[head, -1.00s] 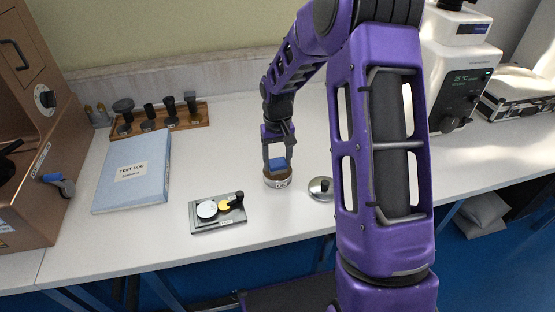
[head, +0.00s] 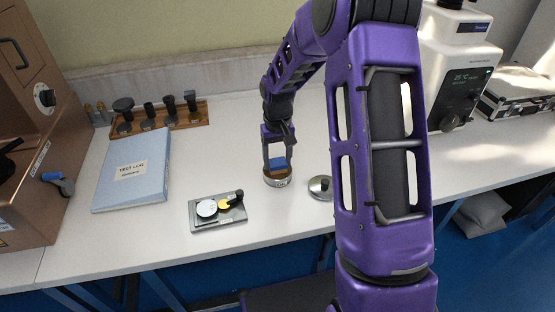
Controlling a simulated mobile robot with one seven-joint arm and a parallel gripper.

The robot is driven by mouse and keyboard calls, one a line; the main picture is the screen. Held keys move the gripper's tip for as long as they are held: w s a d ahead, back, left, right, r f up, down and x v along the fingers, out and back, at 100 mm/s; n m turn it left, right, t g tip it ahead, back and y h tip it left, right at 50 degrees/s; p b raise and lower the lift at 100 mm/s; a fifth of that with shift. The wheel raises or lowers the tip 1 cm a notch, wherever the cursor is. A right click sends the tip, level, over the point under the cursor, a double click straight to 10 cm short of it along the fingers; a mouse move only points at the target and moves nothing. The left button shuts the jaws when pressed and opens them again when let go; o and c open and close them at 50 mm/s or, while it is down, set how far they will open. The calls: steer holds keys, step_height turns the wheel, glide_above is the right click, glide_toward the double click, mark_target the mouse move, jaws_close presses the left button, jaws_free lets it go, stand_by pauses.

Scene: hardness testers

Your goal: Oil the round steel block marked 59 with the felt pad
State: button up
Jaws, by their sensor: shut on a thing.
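My gripper (head: 277,157) points down and is shut on a blue block (head: 277,163), which looks like the back of the felt pad. The pad is at the mouth of a round tin (head: 277,182) with a brown upper part and a pale label. I cannot tell whether it touches what is inside. A pale round steel block (head: 206,208) lies on a grey plate (head: 205,226) to the left of the tin. Its marking is too small to read.
A yellow disc (head: 224,205) with a black-knobbed part lies beside the steel block. A silver lid (head: 319,186) lies right of the tin. A blue test log (head: 130,180), a wooden rack (head: 190,121) of dark-topped tools and a brown machine (head: 30,150) stand left. My arm covers the table's right middle.

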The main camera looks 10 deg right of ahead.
mark_target(278, 162)
stand_by(0.3)
steer(key=shift+r+p, duration=2.5)
steer(key=shift+r, duration=1)
